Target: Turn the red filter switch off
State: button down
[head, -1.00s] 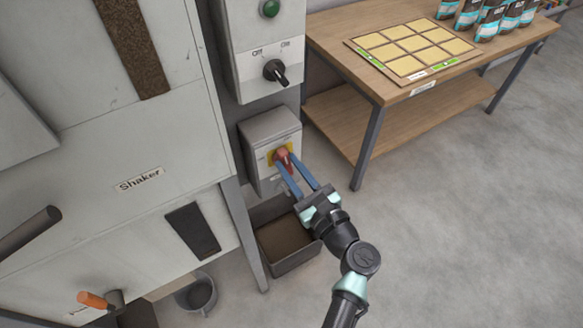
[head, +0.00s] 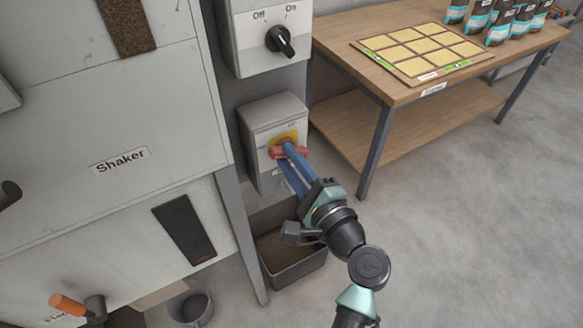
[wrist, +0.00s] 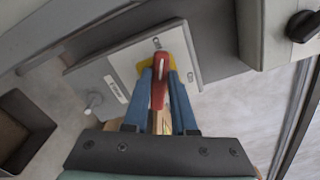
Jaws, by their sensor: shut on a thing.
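The red filter switch (head: 288,151) is a red handle on a yellow plate, on the front of a grey box (head: 274,112) fixed to the machine's post. In the head view the handle lies roughly level across the plate. My gripper (head: 288,158) reaches it from the lower right, its blue fingers shut on the handle. In the wrist view the red handle (wrist: 159,82) sits between the two blue fingers (wrist: 160,92). The fingers partly cover the handle and the lettering on the box.
Above is a panel with a black Off/On knob (head: 280,40). A bin (head: 292,268) stands below the switch box. The shaker (head: 150,150) is at left. A wooden table (head: 400,85) with a grid board and several bags stands at right. Grey floor is clear at right.

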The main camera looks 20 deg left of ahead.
jog(key=n+b, duration=0.4)
jog(key=n, duration=0.1)
jog(key=shift+f, duration=0.4)
jog(key=shift+b, duration=0.4)
jog(key=c, duration=0.7)
grip_release()
jog(key=shift+s+r, duration=0.1)
jog(key=v, duration=1.3)
jog(key=shift+b, duration=0.35)
